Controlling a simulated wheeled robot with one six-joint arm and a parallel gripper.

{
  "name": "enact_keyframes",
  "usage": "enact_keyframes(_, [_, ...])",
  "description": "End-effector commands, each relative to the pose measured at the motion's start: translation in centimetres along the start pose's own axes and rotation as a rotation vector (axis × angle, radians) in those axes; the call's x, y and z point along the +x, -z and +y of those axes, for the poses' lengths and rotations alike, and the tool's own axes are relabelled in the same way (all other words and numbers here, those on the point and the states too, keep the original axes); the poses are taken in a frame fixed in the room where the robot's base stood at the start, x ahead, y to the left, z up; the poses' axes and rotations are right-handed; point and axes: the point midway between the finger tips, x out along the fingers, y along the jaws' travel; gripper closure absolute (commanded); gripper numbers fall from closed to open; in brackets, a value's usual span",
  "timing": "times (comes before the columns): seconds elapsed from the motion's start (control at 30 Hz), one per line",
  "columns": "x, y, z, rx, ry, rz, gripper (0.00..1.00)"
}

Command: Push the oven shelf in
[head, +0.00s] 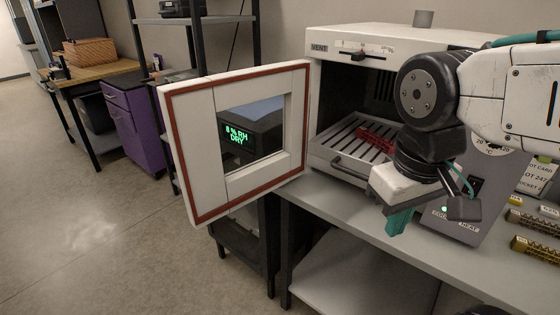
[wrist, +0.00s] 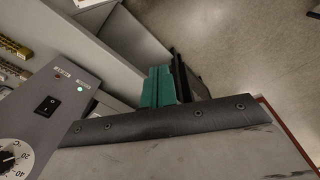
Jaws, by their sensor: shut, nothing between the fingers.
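The white oven (head: 330,47) stands on a grey bench with its door (head: 190,150) swung open to the left. Its slatted metal shelf (head: 338,140) sits low in the opening, with a bar handle (head: 350,170) along its front. A red lattice piece (head: 375,138) lies on the slats, partly hidden behind my arm. How far out the shelf stands is hard to tell. My gripper (head: 398,222) is shut and empty, in front of the oven's lower right, pointing down, apart from the handle.
The oven's control panel (wrist: 45,125) with a dial and switch is close beside my gripper. Small yellow blocks (head: 530,222) and a card lie on the bench at right. Open floor (head: 100,240) lies at left, beyond the door.

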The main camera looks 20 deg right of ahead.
Motion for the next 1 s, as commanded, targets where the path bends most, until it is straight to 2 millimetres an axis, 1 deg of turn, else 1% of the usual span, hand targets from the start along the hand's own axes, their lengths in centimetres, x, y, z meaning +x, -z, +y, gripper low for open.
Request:
enact_keyframes(0.13, [1.3, 1.3, 1.7, -0.174, -0.142, -0.146, 1.00])
enact_keyframes(0.27, [2.4, 3.8, 3.4, -0.412, -0.332, -0.314, 1.00])
enact_keyframes(0.37, [3.1, 6.4, 4.3, -0.605, -0.488, -0.437, 1.00])
enact_keyframes(0.4, [3.3, 7.7, 4.4, -0.683, -0.552, -0.481, 1.00])
enact_keyframes(0.47, [3.8, 9.7, 4.4, -0.800, -0.649, -0.548, 1.00])
enact_keyframes(0.5, [4.0, 11.2, 4.1, -0.879, -0.716, -0.590, 1.00])
enact_keyframes(0.57, [4.5, 13.4, 3.5, -0.997, -0.818, -0.650, 1.00])
enact_keyframes(0.6, [4.9, 15.0, 2.8, -1.073, -0.888, -0.688, 1.00])
enact_keyframes(0.67, [5.6, 17.2, 1.5, -1.189, -0.993, -0.738, 1.00])
enact_keyframes(0.7, [6.1, 18.7, 0.4, -1.262, -1.062, -0.768, 1.00])
enact_keyframes(0.77, [6.9, 20.7, -1.3, -1.360, -1.162, -0.807, 1.00])
enact_keyframes(0.8, [7.5, 21.8, -2.4, -1.421, -1.222, -0.828, 1.00])
enact_keyframes(0.9, [8.8, 24.1, -5.2, -1.541, -1.353, -0.866, 1.00])
enact_keyframes(1.0, [9.8, 25.4, -7.3, -1.619, -1.446, -0.885, 1.00])
